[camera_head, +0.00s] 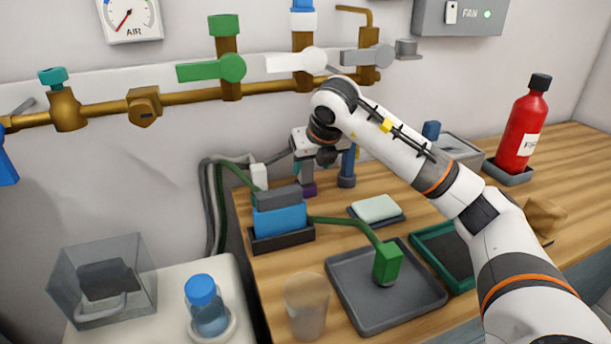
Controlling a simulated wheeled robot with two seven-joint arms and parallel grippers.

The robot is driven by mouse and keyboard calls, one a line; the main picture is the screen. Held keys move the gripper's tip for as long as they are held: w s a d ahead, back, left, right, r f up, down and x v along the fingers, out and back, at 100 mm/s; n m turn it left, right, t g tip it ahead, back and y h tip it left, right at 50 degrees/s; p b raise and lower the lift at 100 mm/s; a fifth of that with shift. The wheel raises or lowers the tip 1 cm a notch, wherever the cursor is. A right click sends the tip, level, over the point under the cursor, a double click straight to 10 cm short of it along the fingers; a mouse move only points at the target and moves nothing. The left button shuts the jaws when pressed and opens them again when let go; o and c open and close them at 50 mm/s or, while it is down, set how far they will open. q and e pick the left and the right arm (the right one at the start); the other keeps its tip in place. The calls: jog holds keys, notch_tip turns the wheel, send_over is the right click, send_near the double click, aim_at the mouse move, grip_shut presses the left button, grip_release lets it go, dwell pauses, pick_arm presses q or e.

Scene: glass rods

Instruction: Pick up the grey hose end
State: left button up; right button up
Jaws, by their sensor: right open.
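My right gripper (312,164) reaches in from the right and points down over the back of the wooden bench, near the wall. It is open. A small grey piece (306,172) shows at its fingertips, above a purple base; it looks like the grey hose end, but the fingers partly cover it. I cannot tell whether the fingers touch it. A grey hose (207,200) loops behind the bench's left edge, and a thin grey length runs toward the gripper. My left gripper is not in view.
A blue box (279,220) sits left of the gripper, with a green hose leading to a green block (387,264) on a grey tray (360,310). A blue post (347,166) stands close right of the gripper. A clear cup (306,305) is in front.

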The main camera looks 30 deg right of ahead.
aim_at(305, 162)
jog(key=shift+w, duration=0.45)
jog(key=w+f, duration=0.1)
jog(key=w, duration=0.2)
jog(key=shift+d+f, duration=0.4)
jog(key=shift+w+d+f, duration=0.15)
jog(key=shift+w+f, duration=0.1)
jog(key=shift+f, duration=0.2)
jog(key=c, duration=1.1)
jog(key=shift+c, duration=0.4)
jog(key=shift+r, duration=0.2)
